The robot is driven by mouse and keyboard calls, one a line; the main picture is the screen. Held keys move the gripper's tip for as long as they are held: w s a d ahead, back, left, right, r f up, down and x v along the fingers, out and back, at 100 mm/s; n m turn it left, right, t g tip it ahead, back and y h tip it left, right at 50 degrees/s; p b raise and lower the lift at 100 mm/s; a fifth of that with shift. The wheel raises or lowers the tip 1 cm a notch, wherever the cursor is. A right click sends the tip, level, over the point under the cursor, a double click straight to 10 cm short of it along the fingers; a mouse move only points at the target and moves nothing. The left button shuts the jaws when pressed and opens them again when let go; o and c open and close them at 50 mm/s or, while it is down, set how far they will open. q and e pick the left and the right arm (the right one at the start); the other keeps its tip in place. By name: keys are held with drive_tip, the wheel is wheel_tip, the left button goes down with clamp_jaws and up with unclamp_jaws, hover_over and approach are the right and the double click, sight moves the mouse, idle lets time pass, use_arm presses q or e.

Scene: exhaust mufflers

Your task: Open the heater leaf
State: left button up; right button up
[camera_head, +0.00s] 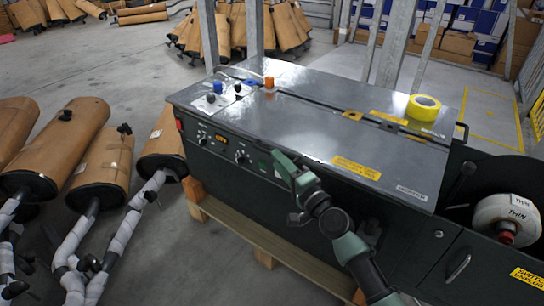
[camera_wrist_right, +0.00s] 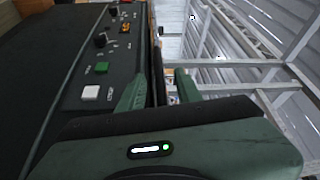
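The strapping machine (camera_head: 300,115) has a grey top with a long slot running across it. My right gripper (camera_head: 286,165) is at the machine's front upper edge, right of the control panel (camera_head: 222,148). In the right wrist view, my right gripper (camera_wrist_right: 160,84) has its fingers apart, with a dark edge showing between them. I cannot tell whether they touch it. The control panel's green button (camera_wrist_right: 102,68) and white button (camera_wrist_right: 90,92) are left of the fingers. My left gripper is out of view.
Yellow tape (camera_head: 423,106) lies on the machine top. A white strap reel (camera_head: 505,218) is at the right. Metal posts (camera_head: 393,50) rise behind.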

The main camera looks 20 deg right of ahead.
drive_tip(key=x, duration=0.5)
drive_tip(key=shift+c, duration=0.3)
drive_tip(key=shift+s, duration=0.1)
clamp_jaws()
idle(1.0)
